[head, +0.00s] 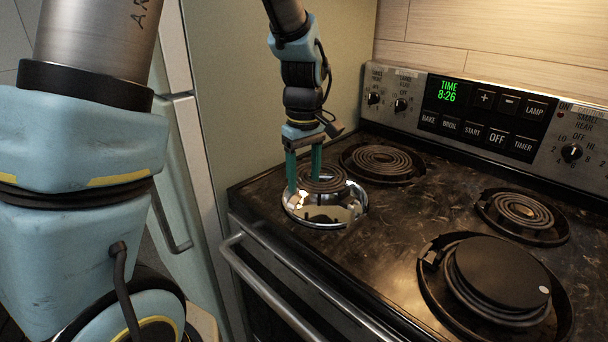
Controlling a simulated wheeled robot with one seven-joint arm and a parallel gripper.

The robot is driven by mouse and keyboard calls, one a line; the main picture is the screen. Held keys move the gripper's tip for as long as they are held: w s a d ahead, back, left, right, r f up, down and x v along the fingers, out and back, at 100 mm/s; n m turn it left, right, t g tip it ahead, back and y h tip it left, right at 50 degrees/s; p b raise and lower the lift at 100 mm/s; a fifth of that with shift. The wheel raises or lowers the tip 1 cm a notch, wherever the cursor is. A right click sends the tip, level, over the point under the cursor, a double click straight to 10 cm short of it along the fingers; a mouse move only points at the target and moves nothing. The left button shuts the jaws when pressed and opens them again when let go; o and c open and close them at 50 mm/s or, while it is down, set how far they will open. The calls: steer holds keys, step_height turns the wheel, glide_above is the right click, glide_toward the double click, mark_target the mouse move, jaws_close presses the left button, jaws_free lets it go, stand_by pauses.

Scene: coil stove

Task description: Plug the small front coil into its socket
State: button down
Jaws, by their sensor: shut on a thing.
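My gripper (304,185) has its teal fingers pointing down at the front left burner, shut on the small front coil (328,180). The coil is a dark spiral, roughly level, over the back part of a shiny chrome drip bowl (352,209). The coil looks raised above the bowl's floor; I cannot tell whether it touches the rim. The socket is not visible, and I cannot make out the coil's prongs.
A coil (381,160) sits in the back left burner and another (522,208) in the back right. A dark round disc (501,271) covers the front right burner. The control panel (484,115) stands behind; an oven handle (265,285) runs along the front.

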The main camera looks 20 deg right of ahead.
steer(key=shift+f+b, duration=1.15)
steer(key=shift+f, duration=0.9)
steer(key=shift+s+d+f+p, duration=0.1)
steer(key=shift+s+d+p, duration=0.3)
steer(key=shift+s, duration=0.35)
stand_by(0.4)
steer(key=shift+p, duration=0.4)
stand_by(0.5)
steer(key=shift+c, duration=0.2)
jaws_free()
steer(key=shift+a, duration=0.1)
steer(key=shift+r+p, duration=3.45)
steer(key=shift+r, duration=0.55)
